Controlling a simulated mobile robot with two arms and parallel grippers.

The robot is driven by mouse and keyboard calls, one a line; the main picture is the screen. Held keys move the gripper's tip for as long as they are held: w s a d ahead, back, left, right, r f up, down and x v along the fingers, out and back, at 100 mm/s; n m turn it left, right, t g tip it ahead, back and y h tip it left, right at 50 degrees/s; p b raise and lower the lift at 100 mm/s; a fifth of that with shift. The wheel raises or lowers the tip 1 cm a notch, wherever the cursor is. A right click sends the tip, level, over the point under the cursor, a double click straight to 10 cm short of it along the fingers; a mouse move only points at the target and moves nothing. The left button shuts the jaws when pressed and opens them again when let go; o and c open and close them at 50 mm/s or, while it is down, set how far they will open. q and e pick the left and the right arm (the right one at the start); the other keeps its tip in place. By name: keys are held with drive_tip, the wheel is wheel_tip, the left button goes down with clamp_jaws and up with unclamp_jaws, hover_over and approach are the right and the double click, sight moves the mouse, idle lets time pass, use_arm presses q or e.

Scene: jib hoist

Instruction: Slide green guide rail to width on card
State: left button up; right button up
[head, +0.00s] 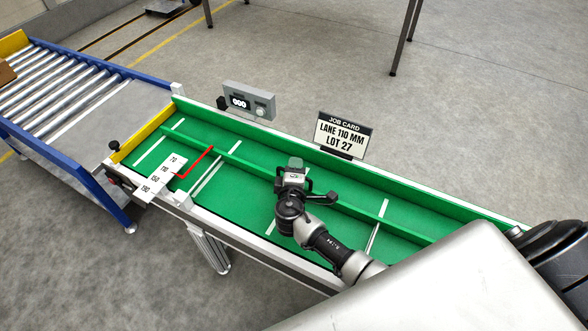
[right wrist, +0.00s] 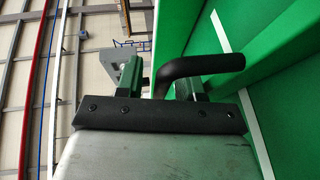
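The green guide rail (head: 236,160) runs lengthwise over the green conveyor bed (head: 255,215). A red pointer (head: 197,163) reaches from the rail to a white scale plate (head: 160,180) marked 70 to 190; its tip lies near the 110 label, but I cannot read it exactly. The job card (head: 343,134) reads "LANE 110 MM, LOT 27". My right gripper (head: 293,168) is over the bed beside a black handle (head: 322,198). In the right wrist view, the fingers (right wrist: 160,80) stand apart, with the bent handle (right wrist: 205,65) passing between and over them. My left gripper is out of view.
A grey box with a display (head: 249,101) stands behind the bed's far wall. A roller conveyor (head: 50,80) with blue side frames adjoins at the left. A yellow bar (head: 147,135) crosses the bed's left end. The floor behind is mostly clear.

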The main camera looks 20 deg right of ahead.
drive_tip(key=shift+s+a, duration=0.2)
drive_tip(key=shift+s, duration=0.1)
drive_tip(key=v, duration=0.9)
drive_tip(key=shift+r+p, duration=0.1)
drive_tip(key=shift+p, duration=0.25)
drive_tip(key=shift+s+a+r, duration=0.15)
drive_tip(key=shift+s+a, duration=0.1)
drive_tip(key=shift+s, duration=0.25)
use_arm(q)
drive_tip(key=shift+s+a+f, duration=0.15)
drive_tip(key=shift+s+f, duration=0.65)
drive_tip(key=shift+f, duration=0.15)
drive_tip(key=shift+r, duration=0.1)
